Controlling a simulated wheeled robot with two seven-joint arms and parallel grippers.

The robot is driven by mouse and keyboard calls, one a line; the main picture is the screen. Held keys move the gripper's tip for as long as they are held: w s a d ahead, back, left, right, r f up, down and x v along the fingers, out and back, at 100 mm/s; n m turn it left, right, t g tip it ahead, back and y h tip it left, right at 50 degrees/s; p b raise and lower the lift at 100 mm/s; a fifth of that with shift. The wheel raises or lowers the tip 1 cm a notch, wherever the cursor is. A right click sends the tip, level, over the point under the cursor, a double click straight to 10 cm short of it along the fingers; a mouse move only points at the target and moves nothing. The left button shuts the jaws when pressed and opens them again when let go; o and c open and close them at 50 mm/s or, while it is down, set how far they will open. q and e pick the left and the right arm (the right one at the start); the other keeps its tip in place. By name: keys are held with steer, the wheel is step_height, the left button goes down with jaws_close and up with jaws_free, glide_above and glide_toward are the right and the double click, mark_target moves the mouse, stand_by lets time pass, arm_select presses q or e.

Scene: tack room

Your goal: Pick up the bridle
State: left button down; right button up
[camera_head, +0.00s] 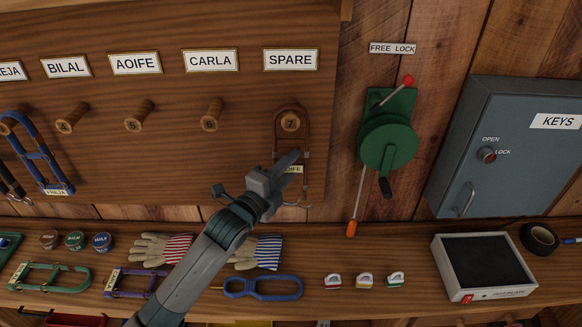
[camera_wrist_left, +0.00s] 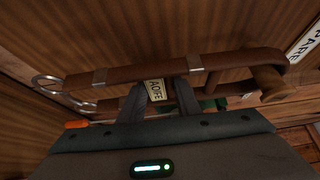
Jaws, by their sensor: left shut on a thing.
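A brown bridle (camera_head: 276,132) with metal rings hangs around peg 7 (camera_head: 290,122) under the SPARE label (camera_head: 290,60). Its tag (camera_head: 292,169) reads AOIFE in the left wrist view (camera_wrist_left: 154,90). My left gripper (camera_head: 284,166) is shut on the bridle at its lower part, near the tag. In the left wrist view the brown straps (camera_wrist_left: 130,72) run across the fingers, and the loop's end is at the peg (camera_wrist_left: 268,82). My left arm hides part of the shelf. My right gripper is not in view.
A blue bridle (camera_head: 28,152) hangs at left. Pegs under BILAL, AOIFE (camera_head: 135,63) and CARLA (camera_head: 210,61) are bare. A green winch (camera_head: 388,135) and grey key cabinet (camera_head: 510,140) are at right. Gloves, bridles and a shallow box (camera_head: 439,265) lie on the shelf.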

arm_select(q)
steer(key=shift+r+b, duration=0.3)
steer(key=shift+r, duration=0.2)
step_height(320, 180, up, 3)
steer(key=shift+f+b, duration=0.15)
steer(key=shift+b, duration=0.6)
steer(key=s+b, duration=0.4)
steer(key=s, duration=1.4)
